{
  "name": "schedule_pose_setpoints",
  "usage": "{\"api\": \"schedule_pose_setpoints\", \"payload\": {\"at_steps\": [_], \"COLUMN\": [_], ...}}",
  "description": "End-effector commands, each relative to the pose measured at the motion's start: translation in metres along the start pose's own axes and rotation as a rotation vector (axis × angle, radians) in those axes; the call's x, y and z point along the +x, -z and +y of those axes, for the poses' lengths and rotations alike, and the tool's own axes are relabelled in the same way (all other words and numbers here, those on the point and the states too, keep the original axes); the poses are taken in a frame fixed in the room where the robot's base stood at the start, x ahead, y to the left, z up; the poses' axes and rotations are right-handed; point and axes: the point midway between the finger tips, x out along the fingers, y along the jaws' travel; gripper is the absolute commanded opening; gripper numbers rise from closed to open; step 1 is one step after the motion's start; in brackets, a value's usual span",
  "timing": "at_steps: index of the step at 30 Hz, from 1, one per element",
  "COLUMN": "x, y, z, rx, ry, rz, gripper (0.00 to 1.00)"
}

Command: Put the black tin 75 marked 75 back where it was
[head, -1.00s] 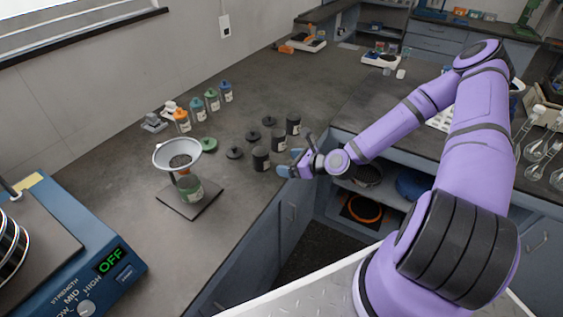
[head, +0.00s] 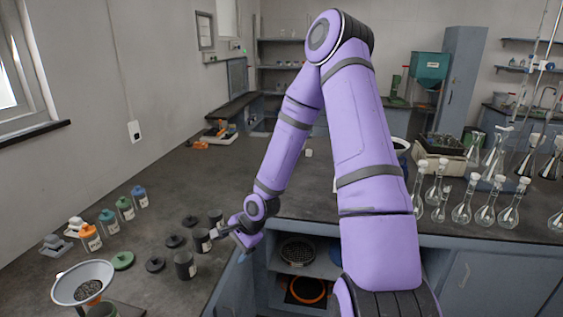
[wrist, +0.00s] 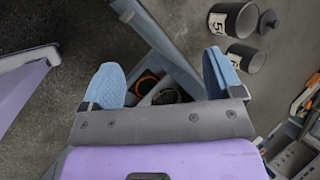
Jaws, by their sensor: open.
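Three open black tins stand in a row near the counter's front edge in the head view: a far tin (head: 216,217), a middle tin (head: 201,241) and a near tin (head: 184,265). Their labels are too small there to tell which is tin 75. The wrist view shows two tins at upper right, one (wrist: 234,19) and another (wrist: 246,58), with labels partly read as a 5. My gripper (head: 228,234) is beside the row, just right of the middle tin. Its blue fingers are apart with nothing between them in the wrist view (wrist: 163,80).
Bottles with coloured caps (head: 108,222) stand behind. The open cabinet shelf (head: 300,262) is below the counter; flasks (head: 462,208) stand right.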

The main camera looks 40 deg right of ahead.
Motion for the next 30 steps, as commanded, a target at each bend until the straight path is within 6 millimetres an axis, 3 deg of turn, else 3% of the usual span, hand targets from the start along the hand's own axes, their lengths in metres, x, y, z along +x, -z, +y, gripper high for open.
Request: {"api": "schedule_pose_setpoints", "payload": {"at_steps": [8, 14, 23, 30], "x": [-0.072, -0.130, -0.220, -0.288], "y": [-0.007, -0.024, -0.064, -0.104], "z": [-0.021, -0.033, -0.036, -0.023], "rx": [-0.353, -0.568, -0.842, -1.037], "ry": [-0.122, -0.199, -0.283, -0.313], "rz": [0.176, 0.270, 0.356, 0.373], "gripper": [0.86, 0.86, 0.86, 0.86]}}
